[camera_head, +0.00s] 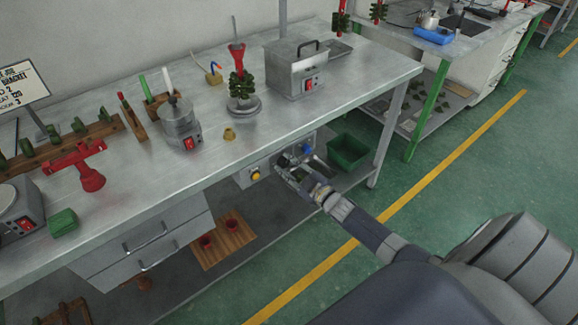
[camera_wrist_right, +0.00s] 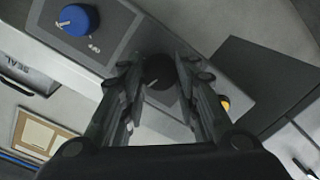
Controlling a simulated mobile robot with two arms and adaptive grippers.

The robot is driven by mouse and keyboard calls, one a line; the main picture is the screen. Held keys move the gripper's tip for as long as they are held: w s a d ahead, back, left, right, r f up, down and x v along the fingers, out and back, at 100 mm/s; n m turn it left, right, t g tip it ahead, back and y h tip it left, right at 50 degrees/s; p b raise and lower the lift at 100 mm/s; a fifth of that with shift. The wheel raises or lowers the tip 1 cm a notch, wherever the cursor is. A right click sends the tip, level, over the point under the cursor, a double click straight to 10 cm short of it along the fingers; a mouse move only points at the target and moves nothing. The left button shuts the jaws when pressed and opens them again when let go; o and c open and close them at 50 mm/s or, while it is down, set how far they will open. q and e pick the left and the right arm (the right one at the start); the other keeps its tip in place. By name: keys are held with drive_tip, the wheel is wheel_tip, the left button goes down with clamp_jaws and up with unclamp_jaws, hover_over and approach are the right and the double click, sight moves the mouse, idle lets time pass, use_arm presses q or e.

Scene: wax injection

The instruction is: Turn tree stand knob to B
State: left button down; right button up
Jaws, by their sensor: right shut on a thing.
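A grey control panel (camera_head: 267,163) sits under the front edge of the bench. My right gripper (camera_head: 287,168) reaches its face from the right. In the right wrist view, the fingers (camera_wrist_right: 158,82) are closed around a black knob (camera_wrist_right: 158,68) with a pale pointer line. The letters around that knob are hidden or unreadable, so its setting cannot be told. The tree stand (camera_head: 242,107) on the bench above holds an upright tree of green wax pieces with a red top. My left gripper is not in view.
A blue knob (camera_wrist_right: 76,20) and a yellow button (camera_wrist_right: 225,103) flank the black knob on the panel; the yellow button (camera_head: 255,174) shows left of my gripper. A metal box (camera_head: 295,72) with a red switch stands above. A green bin (camera_head: 348,152) sits on the right below.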

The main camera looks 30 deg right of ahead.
drive_tip(key=m, duration=0.3)
drive_tip(key=shift+d+f+m, duration=0.1)
drive_tip(key=shift+m, duration=0.2)
drive_tip(key=m+b, duration=0.1)
drive_tip(key=m, duration=0.2)
drive_tip(key=shift+y, duration=0.3)
drive_tip(key=m, duration=0.3)
drive_tip(key=shift+f+m+b, duration=0.1)
drive_tip(key=shift+m+b, duration=0.3)
drive_tip(key=shift+m+t+b, duration=0.3)
drive_tip(key=shift+m+b, duration=0.25)
drive_tip(key=shift+m, duration=1.35)
drive_tip(key=o, duration=1.1)
drive_tip(key=s, duration=0.4)
drive_tip(key=s+d, duration=0.1)
drive_tip(key=s, duration=0.7)
drive_tip(key=shift+d, duration=0.3)
